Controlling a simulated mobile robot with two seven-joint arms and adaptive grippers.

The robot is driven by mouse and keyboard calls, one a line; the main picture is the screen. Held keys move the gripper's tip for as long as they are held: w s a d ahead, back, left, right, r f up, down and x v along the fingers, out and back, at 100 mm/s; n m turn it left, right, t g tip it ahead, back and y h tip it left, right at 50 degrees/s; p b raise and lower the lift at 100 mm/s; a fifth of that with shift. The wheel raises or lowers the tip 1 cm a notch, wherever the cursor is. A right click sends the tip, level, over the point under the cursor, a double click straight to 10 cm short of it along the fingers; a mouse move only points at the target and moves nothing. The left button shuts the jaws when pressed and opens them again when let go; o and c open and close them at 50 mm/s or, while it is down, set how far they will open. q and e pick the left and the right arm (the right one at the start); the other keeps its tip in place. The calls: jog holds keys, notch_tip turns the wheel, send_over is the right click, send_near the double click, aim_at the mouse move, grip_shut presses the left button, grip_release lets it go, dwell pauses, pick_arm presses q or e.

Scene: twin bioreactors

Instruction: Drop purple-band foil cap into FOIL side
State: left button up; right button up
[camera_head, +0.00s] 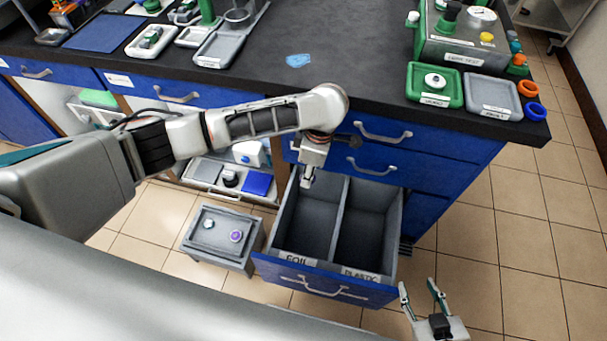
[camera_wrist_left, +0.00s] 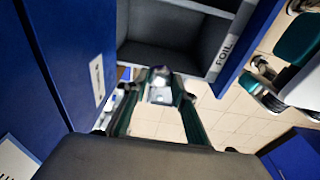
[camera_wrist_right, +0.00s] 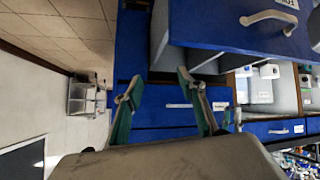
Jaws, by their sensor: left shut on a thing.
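The open drawer has a FOIL compartment (camera_head: 302,228) on the left and a PLASTIC compartment (camera_head: 362,238) on the right; both look empty. My left gripper (camera_head: 307,181) points down at the back left of the FOIL compartment. A purple-ringed piece (camera_head: 236,236) lies on the low grey stand, away from both grippers. My right gripper (camera_head: 420,288) is open and empty, to the right of the drawer front.
The low grey stand (camera_head: 191,241), left of the drawer, also bears a small pale piece (camera_head: 208,224). The dark bench (camera_head: 350,75) overhangs behind the drawer. A green tray (camera_head: 417,77) and a grey tray (camera_head: 506,112) stand at its right.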

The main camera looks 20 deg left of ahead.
pick_arm(q)
notch_tip(320, 180, down, 3)
jog(key=shift+s+r+b, duration=0.15)
jog(key=shift+b, duration=0.4)
notch_tip(320, 180, down, 3)
jog(key=shift+f+b, duration=0.1)
jog(key=shift+b, duration=0.85)
pick_arm(e)
jog(key=shift+w+a+r, duration=0.15)
jog(key=shift+w+a, duration=0.4)
jog(key=shift+w, duration=0.1)
pick_arm(q)
jog(key=o, duration=0.8)
pick_arm(e)
jog(key=shift+s, duration=0.1)
jog(key=shift+d, duration=0.1)
pick_arm(q)
jog(key=r, duration=0.4)
jog(key=d+r, duration=0.1)
jog(key=r, duration=0.7)
jog(key=shift+d, duration=0.2)
